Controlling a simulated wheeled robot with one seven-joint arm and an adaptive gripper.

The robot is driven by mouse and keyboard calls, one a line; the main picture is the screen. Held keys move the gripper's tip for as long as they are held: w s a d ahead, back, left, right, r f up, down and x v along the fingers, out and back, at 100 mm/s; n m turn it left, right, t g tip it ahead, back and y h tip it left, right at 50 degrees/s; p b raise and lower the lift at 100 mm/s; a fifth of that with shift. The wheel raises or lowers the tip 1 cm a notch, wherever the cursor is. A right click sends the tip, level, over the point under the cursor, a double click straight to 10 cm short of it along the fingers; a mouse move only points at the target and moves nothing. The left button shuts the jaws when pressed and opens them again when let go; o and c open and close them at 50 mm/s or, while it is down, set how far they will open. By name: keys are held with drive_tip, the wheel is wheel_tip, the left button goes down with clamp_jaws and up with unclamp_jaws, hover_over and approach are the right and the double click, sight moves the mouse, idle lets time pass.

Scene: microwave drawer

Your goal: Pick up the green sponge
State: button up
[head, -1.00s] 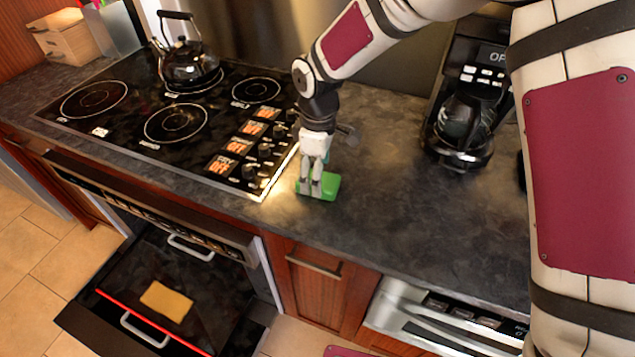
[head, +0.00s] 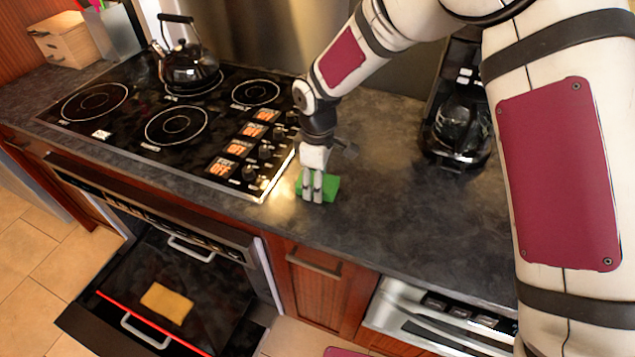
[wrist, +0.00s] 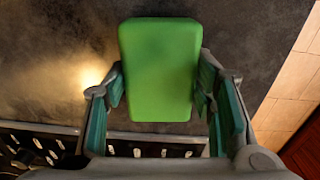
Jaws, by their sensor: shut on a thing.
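The green sponge (head: 331,187) is at the dark counter, just right of the stovetop's front right corner. My gripper (head: 312,190) is over it with the fingers pointing down. In the wrist view the sponge (wrist: 160,70) is between the two fingers of my gripper (wrist: 160,95), and the gripper is shut on it. The head view does not clearly show whether the sponge is lifted off the counter. The fingers hide part of the sponge in the head view.
The black stovetop (head: 150,115) with a kettle (head: 188,62) is to the left. A coffee maker (head: 460,125) stands to the right. An open drawer (head: 125,290) below holds a yellow-orange flat piece (head: 166,303). The counter (head: 400,205) between sponge and coffee maker is clear.

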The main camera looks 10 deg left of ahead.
drive_tip(key=shift+w+r, duration=0.1)
drive_tip(key=shift+r, duration=0.5)
wheel_tip(320, 180, up, 2)
drive_tip(key=shift+r+b, duration=0.1)
drive_tip(key=shift+b, duration=0.4)
drive_tip(key=s+d, duration=0.2)
drive_tip(key=s, duration=0.3)
drive_tip(key=s+d+r, duration=0.1)
drive_tip(key=s+d, duration=0.1)
drive_tip(key=s, duration=0.2)
drive_tip(key=s+d, duration=0.3)
drive_tip(key=s, duration=0.2)
drive_tip(key=shift+s+r+b, duration=0.3)
drive_tip(key=shift+b, duration=0.05)
drive_tip(key=shift+c, duration=0.6)
